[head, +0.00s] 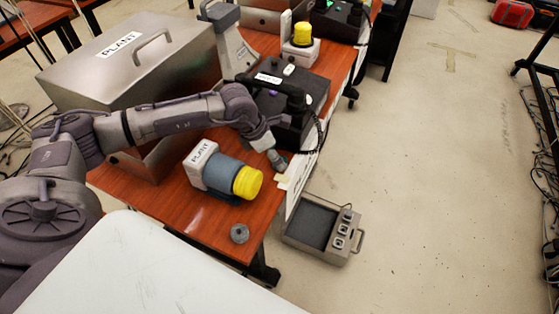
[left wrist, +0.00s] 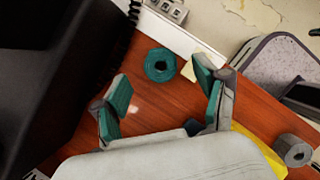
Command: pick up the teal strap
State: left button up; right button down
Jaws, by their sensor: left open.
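The teal strap (left wrist: 160,65) is a small rolled ring lying on the red-brown wooden table (left wrist: 150,115), near its edge, in the left wrist view. In the head view I cannot make it out; my gripper seems to cover that spot. My left gripper (left wrist: 162,86) is open and empty, with teal-padded fingers on either side of the view and the strap beyond and between their tips. It is apart from the strap as far as I can see. In the head view this gripper (head: 277,160) points down beside the black phone (head: 283,132). My right gripper is not in view.
A blue-grey unit with a yellow cap (head: 247,182) and a grey roll (head: 239,233) stand nearby on the table. A large metal PLANT box (head: 130,62) is behind my arm. A grey control box (head: 312,229) sits beyond the table edge. A pale note (left wrist: 189,70) lies beside the strap.

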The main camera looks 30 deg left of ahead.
pick_arm(q)
jog(key=shift+x, duration=1.25)
jog(key=shift+f, duration=0.2)
jog(key=shift+c, duration=0.7)
jog(key=c, duration=0.8)
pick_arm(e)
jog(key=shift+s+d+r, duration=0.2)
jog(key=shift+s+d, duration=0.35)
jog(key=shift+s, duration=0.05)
